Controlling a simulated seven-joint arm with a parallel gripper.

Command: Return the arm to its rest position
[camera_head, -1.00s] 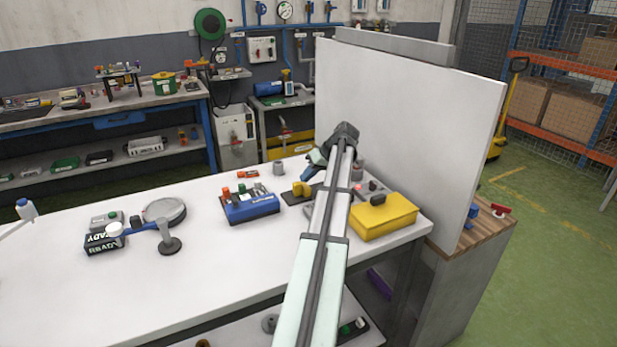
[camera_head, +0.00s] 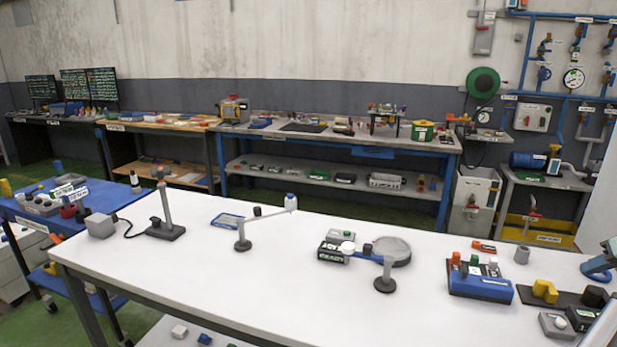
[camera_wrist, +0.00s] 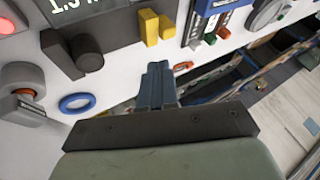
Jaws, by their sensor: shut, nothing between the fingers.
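My gripper (camera_wrist: 157,70) shows in the wrist view with its blue-grey fingers together and nothing between them. It hangs above the white bench, apart from the yellow block and the blue box in front of it. In the head view only a piece of my arm shows at the right edge, and most of the arm is out of frame.
The white bench (camera_head: 290,285) carries a blue box (camera_head: 480,282), a yellow block (camera_head: 545,291), a round grey turntable (camera_head: 391,250) and a small post on a base (camera_head: 166,222). A blue ring (camera_wrist: 77,103) lies left of my gripper. A blue cart (camera_head: 95,200) stands at left.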

